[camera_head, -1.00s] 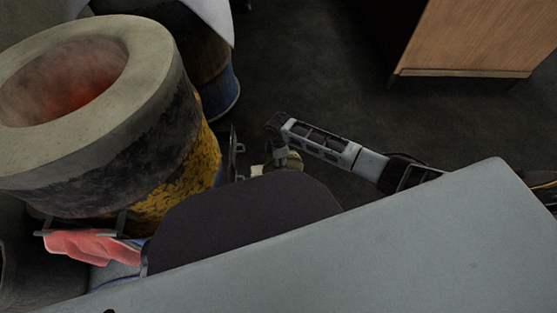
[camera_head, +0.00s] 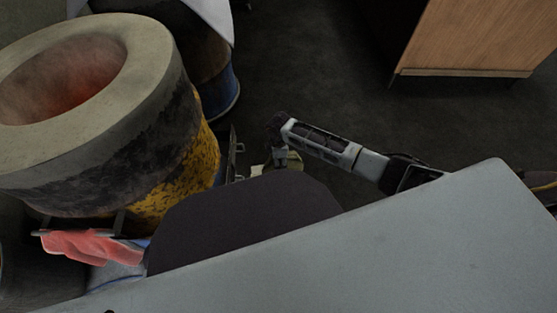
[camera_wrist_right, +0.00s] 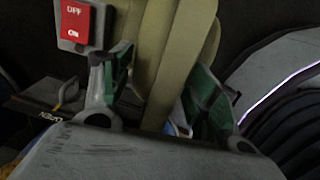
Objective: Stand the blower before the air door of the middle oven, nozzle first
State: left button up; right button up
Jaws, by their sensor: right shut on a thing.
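The olive-green blower (camera_head: 296,162) is mostly hidden by my right gripper (camera_head: 281,157) and the dark rounded shape below it in the head view. In the right wrist view, my right gripper (camera_wrist_right: 160,85) has its green-padded fingers on either side of the blower's olive body (camera_wrist_right: 178,55); it is shut on it. The blower's red OFF/ON switch (camera_wrist_right: 75,22) faces the wrist camera. The large barrel oven (camera_head: 165,125), yellow with a glowing top, stands left of the blower. A dark metal door part (camera_head: 234,152) sticks out at its right side, close to the blower. My left gripper is not in view.
Another barrel (camera_head: 221,88) with a blue base stands behind the oven. A red cloth (camera_head: 90,247) hangs at the oven's front. A wooden cabinet (camera_head: 475,38) stands at the back right. Dark floor (camera_head: 310,60) is clear between them.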

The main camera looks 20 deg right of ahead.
jog(key=shift+w+a+f, duration=0.15)
jog(key=shift+w+f, duration=0.1)
jog(key=shift+f, duration=0.05)
dwell(0.9)
jog(key=o, duration=1.6)
jog(key=shift+s, duration=0.1)
jog(key=shift+o, duration=0.3)
jog(key=shift+s+f, duration=0.1)
jog(key=shift+f, duration=0.1)
jog(key=shift+s+r, duration=0.1)
jog(key=shift+r, duration=0.75)
notch_tip(320, 180, up, 10)
jog(key=shift+r, duration=0.15)
jog(key=shift+s, duration=0.1)
